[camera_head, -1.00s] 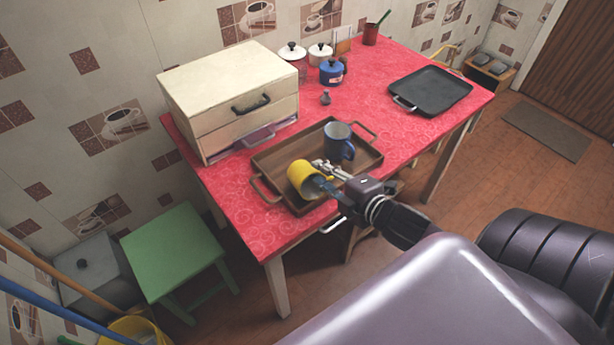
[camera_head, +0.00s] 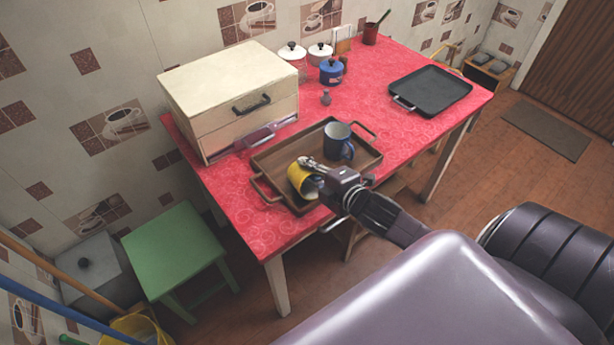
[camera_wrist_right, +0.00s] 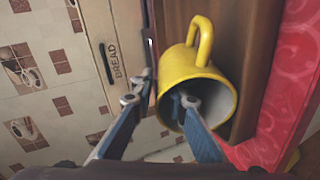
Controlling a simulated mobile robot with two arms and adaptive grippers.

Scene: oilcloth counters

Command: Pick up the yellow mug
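The yellow mug (camera_head: 298,182) lies on its side in the front left part of the brown wooden tray (camera_head: 268,160). Its mouth faces my right gripper (camera_head: 312,172), which covers part of it. In the right wrist view the yellow mug (camera_wrist_right: 205,78) shows its handle at the top and its mouth toward the camera. The right gripper (camera_wrist_right: 162,100) is open there, one finger inside the mouth and the other outside, left of the rim. The wall lies between them, and a gap still shows. My left gripper is in neither view.
A dark blue mug (camera_head: 338,140) stands upright in the tray, close behind the gripper. A wooden drawer box (camera_head: 232,95) stands at the back left. A black griddle tray (camera_head: 432,90) lies at the right.

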